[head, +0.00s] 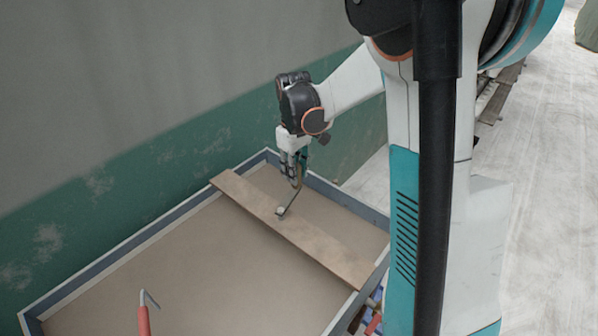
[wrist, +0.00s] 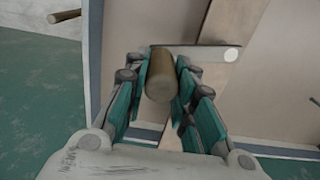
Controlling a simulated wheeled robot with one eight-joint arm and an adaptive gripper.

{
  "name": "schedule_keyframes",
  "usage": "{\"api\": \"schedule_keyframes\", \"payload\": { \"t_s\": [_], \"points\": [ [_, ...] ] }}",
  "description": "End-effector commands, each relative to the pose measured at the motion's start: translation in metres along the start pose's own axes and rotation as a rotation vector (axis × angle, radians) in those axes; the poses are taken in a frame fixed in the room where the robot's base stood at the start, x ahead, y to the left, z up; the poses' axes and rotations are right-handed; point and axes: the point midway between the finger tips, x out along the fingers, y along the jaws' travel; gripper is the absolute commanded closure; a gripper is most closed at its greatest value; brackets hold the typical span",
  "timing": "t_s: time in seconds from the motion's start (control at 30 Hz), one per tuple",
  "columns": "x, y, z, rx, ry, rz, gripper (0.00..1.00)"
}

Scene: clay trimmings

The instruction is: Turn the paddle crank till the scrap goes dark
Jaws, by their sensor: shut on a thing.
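A wooden board (head: 290,232) lies across a grey-rimmed trough. The crank's metal arm (head: 288,203) slants up from a pale pivot (head: 280,211) on the board. In the wrist view the metal arm (wrist: 205,53) runs from the round pivot cap (wrist: 231,54) to a brown wooden grip (wrist: 161,80). My gripper (head: 297,182) is shut on this grip, its teal-padded fingers (wrist: 163,95) on both sides of it. The scrap (head: 170,265) looks like a flat, light tan surface in the trough. The paddle below the board is hidden.
The trough's rim (head: 110,248) runs along a grey and green wall (head: 150,160). A red-handled hooked tool (head: 144,315) shows at the bottom. A wooden peg (wrist: 65,16) sticks out at the wrist view's upper left. Pale open floor (head: 545,200) lies to the right.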

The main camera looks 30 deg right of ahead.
Motion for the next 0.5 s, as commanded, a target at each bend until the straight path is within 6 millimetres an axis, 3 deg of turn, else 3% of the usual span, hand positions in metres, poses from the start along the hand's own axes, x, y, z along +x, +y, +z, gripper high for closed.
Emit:
{"api": "schedule_keyframes", "payload": {
  "t_s": [0.23, 0.5],
  "points": [
    [0.000, -0.004, -0.005, -0.002, -0.001, -0.003, 0.85],
    [0.000, -0.018, -0.031, -0.003, -0.002, -0.004, 0.82]
  ]
}}
